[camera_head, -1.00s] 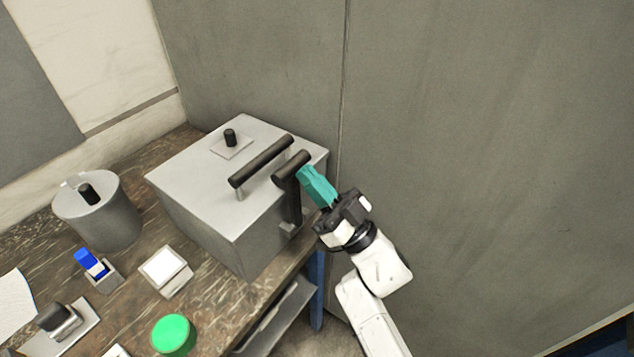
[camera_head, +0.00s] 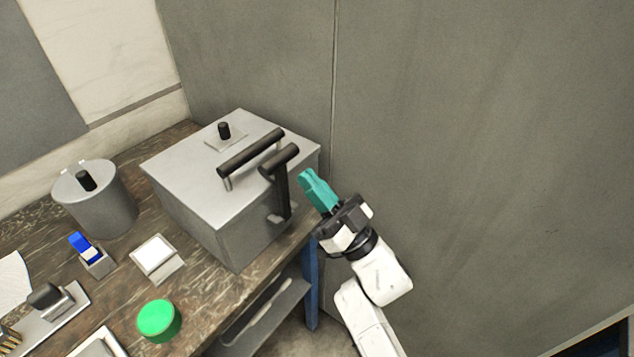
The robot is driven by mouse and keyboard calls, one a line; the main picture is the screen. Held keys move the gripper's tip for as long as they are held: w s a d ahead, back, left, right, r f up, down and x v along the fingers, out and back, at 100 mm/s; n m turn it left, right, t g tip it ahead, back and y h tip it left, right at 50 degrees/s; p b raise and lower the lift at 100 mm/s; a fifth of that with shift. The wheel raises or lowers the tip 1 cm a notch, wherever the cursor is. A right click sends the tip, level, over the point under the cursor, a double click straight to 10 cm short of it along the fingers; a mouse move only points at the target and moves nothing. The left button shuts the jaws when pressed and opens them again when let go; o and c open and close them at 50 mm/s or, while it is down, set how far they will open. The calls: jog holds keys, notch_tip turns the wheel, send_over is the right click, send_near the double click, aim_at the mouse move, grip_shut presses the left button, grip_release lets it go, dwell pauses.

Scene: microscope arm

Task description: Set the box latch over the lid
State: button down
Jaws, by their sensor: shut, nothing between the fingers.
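The metal box (camera_head: 225,237) stands at the back right corner of the workbench with its lid (camera_head: 195,170) down flat. A black bar handle (camera_head: 250,152) and a small black knob (camera_head: 224,131) sit on the lid. The black latch (camera_head: 281,190) is on the box's front right side; its arm stands up and its crossbar end reaches over the lid's edge, beside the bar handle. My gripper (camera_head: 306,177), with teal fingers, is shut and empty. It is just right of the latch, with a visible gap between them.
A grey wall rises close behind and to the right of the box. A metal canister (camera_head: 97,204), a blue-topped switch (camera_head: 84,249), a white-topped block (camera_head: 157,257) and a green round button (camera_head: 159,319) stand on the workbench (camera_head: 215,300) to the left.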

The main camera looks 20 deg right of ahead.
jog(key=s+d+f+b, duration=0.1)
jog(key=s+d, duration=0.5)
jog(key=s, duration=0.2)
jog(key=shift+f+b, duration=0.3)
jog(key=shift+f, duration=0.1)
jog(key=shift+d, duration=0.1)
jog(key=w+d+f+m+h, duration=0.3)
jog(key=d+f+m+h, duration=0.2)
jog(key=d+m+h, duration=0.65)
jog(key=s+d+f+g+h, duration=0.3)
jog(key=f+g+h, duration=0.35)
jog(key=f, duration=0.35)
jog(key=s+a+f+n+g+y, duration=0.1)
jog(key=s+f+g, duration=0.5)
jog(key=s, duration=0.6)
jog(key=s+a+f+n+g+y, duration=0.1)
jog(key=s+a+f+n+g, duration=0.1)
jog(key=s+f+g, duration=0.4)
jog(key=s+a+g, duration=0.1)
jog(key=s, duration=0.4)
jog(key=shift+s+a+n+y, duration=0.25)
jog(key=shift+s+n+y, duration=0.05)
jog(key=shift+s+n, duration=0.1)
